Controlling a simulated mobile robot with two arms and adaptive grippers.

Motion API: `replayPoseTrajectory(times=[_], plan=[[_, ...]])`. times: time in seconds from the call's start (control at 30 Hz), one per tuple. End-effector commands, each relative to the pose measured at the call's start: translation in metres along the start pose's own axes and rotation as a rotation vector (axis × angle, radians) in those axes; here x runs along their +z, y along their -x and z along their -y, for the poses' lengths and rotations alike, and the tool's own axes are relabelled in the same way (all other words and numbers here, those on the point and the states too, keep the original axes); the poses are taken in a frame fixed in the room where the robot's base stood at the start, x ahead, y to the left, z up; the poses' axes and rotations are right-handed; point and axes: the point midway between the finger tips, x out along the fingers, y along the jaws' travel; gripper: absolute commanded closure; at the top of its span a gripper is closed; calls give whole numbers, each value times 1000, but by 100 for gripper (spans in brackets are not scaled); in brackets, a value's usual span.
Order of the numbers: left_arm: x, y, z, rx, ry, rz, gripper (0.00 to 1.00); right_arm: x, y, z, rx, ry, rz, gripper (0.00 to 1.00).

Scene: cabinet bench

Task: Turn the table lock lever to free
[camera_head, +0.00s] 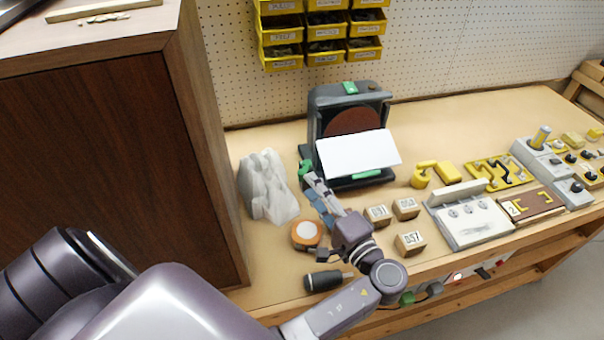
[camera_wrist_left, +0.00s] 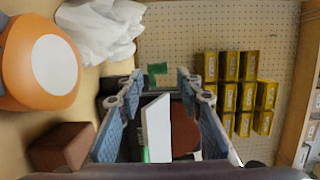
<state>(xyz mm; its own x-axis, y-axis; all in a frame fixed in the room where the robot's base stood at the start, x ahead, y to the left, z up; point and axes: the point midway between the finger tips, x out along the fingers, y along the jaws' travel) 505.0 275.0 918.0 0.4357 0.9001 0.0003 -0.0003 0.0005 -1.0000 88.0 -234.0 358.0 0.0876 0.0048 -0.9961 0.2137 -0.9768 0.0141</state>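The sander (camera_head: 350,100) stands at the back of the bench, with a reddish-brown disc behind its tilted white table (camera_head: 358,153). A green lever (camera_head: 305,168) shows at the left side of the sander, just beyond my fingertips. In the left wrist view a green piece (camera_wrist_left: 157,71), which looks like this lever, shows between and beyond the fingertips. My left gripper (camera_head: 316,187) points at the lever from the front and is open. In the wrist view its fingers (camera_wrist_left: 160,80) stand apart with nothing held; the white table (camera_wrist_left: 157,128) shows edge-on between them. My right gripper is not in view.
A dark-handled tool (camera_head: 326,280) lies near the front edge. Wooden blocks (camera_head: 378,214) sit to the right. A tall brown cabinet (camera_head: 110,170) bounds the left side.

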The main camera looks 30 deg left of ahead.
Motion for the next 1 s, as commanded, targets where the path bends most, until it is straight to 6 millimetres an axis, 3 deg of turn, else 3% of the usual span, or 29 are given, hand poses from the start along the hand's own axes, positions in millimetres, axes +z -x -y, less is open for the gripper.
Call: replayPoseTrajectory(times=[0.3,0.7,1.0], plan=[[0,-49,2,-1,-2,1,67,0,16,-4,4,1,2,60],[0,-59,0,1,-1,1,67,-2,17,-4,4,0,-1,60],[0,-59,2,-2,1,1,99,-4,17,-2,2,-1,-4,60]])
